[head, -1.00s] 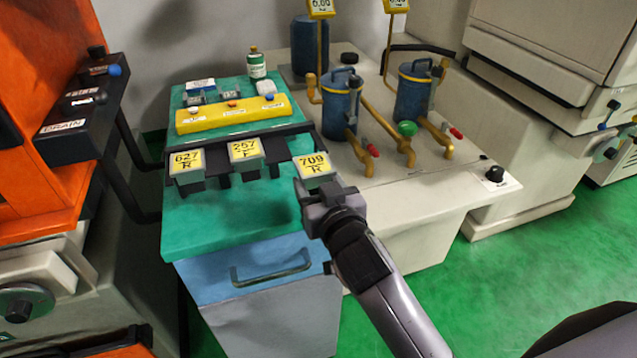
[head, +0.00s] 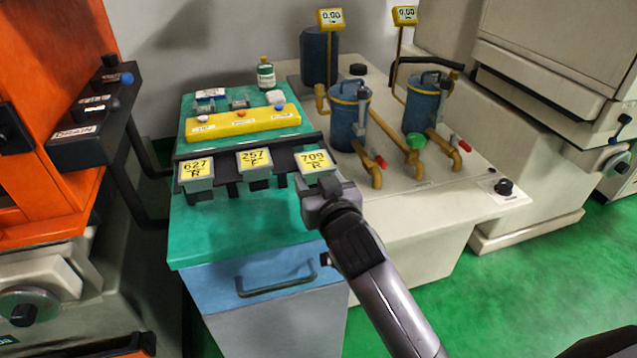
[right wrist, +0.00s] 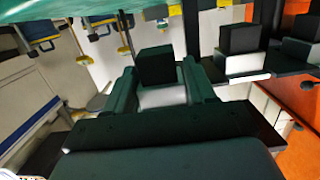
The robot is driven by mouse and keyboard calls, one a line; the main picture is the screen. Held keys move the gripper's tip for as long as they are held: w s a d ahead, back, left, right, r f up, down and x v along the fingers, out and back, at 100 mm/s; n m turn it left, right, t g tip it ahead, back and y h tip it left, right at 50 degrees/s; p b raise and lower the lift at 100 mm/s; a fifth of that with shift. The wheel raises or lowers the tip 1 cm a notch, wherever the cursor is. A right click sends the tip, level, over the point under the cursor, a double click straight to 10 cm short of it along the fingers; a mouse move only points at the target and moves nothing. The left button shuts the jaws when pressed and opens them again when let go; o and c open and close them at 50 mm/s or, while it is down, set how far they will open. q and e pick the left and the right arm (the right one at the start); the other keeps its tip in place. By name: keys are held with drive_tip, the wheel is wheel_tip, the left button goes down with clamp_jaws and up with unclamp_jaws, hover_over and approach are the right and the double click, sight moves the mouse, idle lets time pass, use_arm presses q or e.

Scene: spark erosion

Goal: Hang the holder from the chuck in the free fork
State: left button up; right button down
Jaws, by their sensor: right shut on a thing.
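My right gripper (head: 322,194) is shut on the grey holder with a yellow 709 R label (head: 317,161). The holder is at the right end of the dark fork rack (head: 226,161), along the front of the green bench top. I cannot tell whether it rests in the fork there or is still apart from it. In the right wrist view the held holder (right wrist: 160,68) shows as a dark block above a pale part, between the two fingers. Holders labelled 627 R (head: 195,170) and 257 (head: 254,160) hang further left in the rack. The chuck cannot be made out. My left gripper is not in view.
A yellow bar (head: 239,123) and a green bottle (head: 265,75) stand behind the rack. Blue canisters (head: 349,115) with yellow pipes stand right of it. A black DRAIN panel (head: 80,137) juts from the orange machine at left. The front green bench top (head: 232,230) is clear.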

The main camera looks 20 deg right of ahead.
drive_tip(key=shift+w, duration=0.15)
idle(0.3)
drive_tip(key=shift+w+r, duration=0.1)
drive_tip(key=shift+w, duration=1.65)
drive_tip(key=shift+w+r, duration=0.25)
drive_tip(key=shift+r, duration=0.1)
unclamp_jaws()
drive_tip(key=shift+f, duration=0.2)
idle(0.8)
drive_tip(key=shift+s, duration=0.1)
